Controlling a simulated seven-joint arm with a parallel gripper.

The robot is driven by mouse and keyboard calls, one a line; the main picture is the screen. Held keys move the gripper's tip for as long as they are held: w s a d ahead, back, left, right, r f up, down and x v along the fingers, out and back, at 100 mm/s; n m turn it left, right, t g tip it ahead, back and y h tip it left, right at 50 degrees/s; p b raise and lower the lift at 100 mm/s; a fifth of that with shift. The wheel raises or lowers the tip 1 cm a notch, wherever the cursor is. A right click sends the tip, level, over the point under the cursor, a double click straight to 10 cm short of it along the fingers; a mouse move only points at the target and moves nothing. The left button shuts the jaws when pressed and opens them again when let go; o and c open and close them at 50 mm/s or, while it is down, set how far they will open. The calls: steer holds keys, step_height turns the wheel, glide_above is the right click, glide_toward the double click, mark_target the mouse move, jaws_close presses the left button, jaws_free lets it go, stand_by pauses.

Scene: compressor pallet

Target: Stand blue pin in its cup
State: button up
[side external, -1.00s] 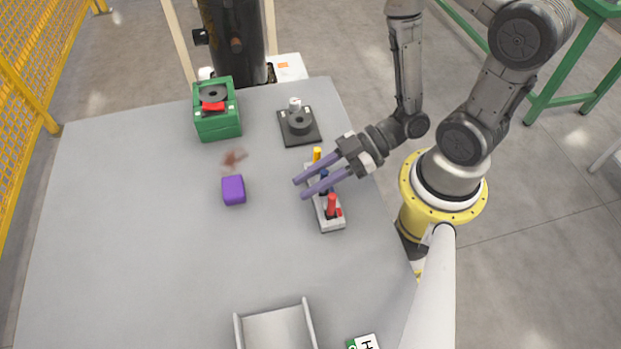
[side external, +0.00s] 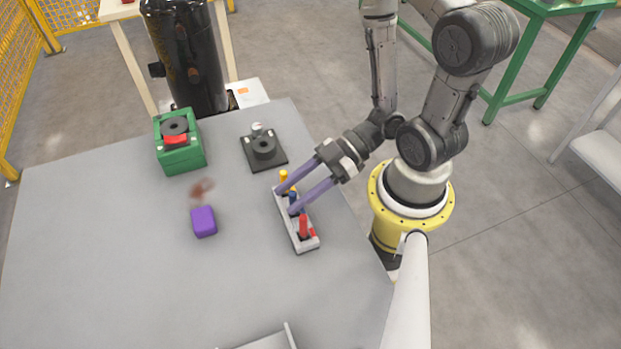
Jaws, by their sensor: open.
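The blue pin (side external: 293,197) stands in the middle of a narrow light grey rack (side external: 288,222), between a yellow pin (side external: 284,175) and a red pin (side external: 304,226). My gripper (side external: 288,200) is open, with its two long purple fingers at the rack. One finger is on the yellow pin's side of the blue pin and the other on the red pin's side. The fingers partly cover the rack and the blue pin's lower part. I cannot tell whether they touch the pin. I cannot tell which thing is the cup.
A black square base with a round hub (side external: 264,147) stands behind the rack. A green box (side external: 180,156) with a red part is at the back left. A purple block (side external: 204,222) and a blurred reddish-brown patch (side external: 202,188) are left of the rack. The table's front left is clear.

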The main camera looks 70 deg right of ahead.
steer(key=d+h, duration=0.1)
steer(key=d, duration=0.1)
steer(key=d+f+h, duration=0.1)
steer(key=d, duration=0.2)
steer(key=d+h, duration=0.1)
steer(key=d, duration=0.2)
steer(key=shift+w+f+g+h, duration=0.1)
steer(key=shift+f+g+h, duration=0.2)
steer(key=shift+g, duration=0.1)
steer(key=d+h, duration=0.1)
steer(key=w+d+h, duration=0.1)
steer(key=d, duration=0.1)
steer(key=w+d+h, duration=0.1)
steer(key=shift+w+d, duration=0.1)
steer(key=shift+d, duration=0.3)
steer(key=w+d+r+m+h, duration=0.25)
steer(key=d+r+h, duration=0.2)
steer(key=d, duration=0.25)
step_height(320, 180, up, 10)
steer(key=d+m+h, duration=0.2)
steer(key=m+h, duration=0.2)
steer(key=m, duration=0.1)
steer(key=s+a+r+m+g+y, duration=0.1)
steer(key=s+a+r+m+y, duration=0.2)
steer(key=s+a+r, duration=0.4)
steer(key=s+a+y, duration=0.1)
steer(key=a, duration=0.3)
steer(key=shift+s, duration=0.4)
